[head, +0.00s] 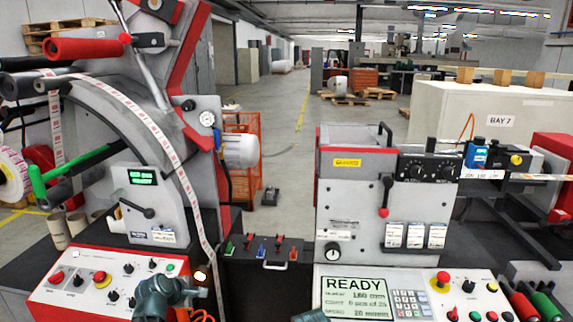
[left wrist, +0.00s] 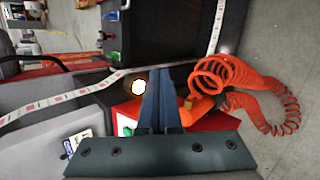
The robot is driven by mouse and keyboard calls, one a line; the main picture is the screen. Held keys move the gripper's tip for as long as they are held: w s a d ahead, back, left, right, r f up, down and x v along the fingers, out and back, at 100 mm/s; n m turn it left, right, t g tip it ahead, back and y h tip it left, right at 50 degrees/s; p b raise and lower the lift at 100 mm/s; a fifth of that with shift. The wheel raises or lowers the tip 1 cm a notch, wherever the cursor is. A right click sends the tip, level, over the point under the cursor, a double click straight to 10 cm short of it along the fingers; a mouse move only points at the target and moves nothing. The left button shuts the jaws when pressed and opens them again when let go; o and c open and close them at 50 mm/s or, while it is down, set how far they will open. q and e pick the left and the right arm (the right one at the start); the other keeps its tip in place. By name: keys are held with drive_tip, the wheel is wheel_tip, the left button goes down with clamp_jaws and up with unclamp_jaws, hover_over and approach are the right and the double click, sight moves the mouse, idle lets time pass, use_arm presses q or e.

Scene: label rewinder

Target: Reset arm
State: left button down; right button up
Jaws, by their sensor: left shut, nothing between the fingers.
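My left gripper (left wrist: 158,78) is shut and empty in the left wrist view, its two dark blue fingers together. Beyond them are a black surface and a strip of printed label web (left wrist: 60,105). In the head view my left arm's teal wrist shows at the bottom, in front of the left machine's red-edged control panel (head: 110,283); its fingertips are hard to make out there. A small teal piece at the bottom centre may belong to my right arm; no right gripper shows. The label web (head: 165,145) runs down over the left rewinder unit (head: 115,110).
A READY screen (head: 355,298) and buttons sit on the right panel. A black switch box (head: 265,262) stands between the machines. A red-handled roller (head: 85,48) juts out at upper left. A coiled orange hose (left wrist: 245,90) hangs beside my left gripper.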

use_arm(q)
drive_tip(key=s+d+f+m+g, duration=0.35)
drive_tip(key=s+d+m, duration=0.35)
drive_tip(key=d, duration=0.4)
drive_tip(key=s+d+m+g+y, duration=0.2)
drive_tip(key=s+d+m, duration=0.3)
drive_tip(key=s+m, duration=0.2)
drive_tip(key=s+d+f+m+g+y+p, duration=0.1)
drive_tip(key=s+d+m+g+y, duration=0.1)
drive_tip(key=s+d+m, duration=0.3)
drive_tip(key=s+m+g, duration=0.1)
drive_tip(key=s+m, duration=0.2)
drive_tip(key=s, duration=0.1)
drive_tip(key=shift+s+f, duration=0.15)
drive_tip(key=shift+s, duration=0.1)
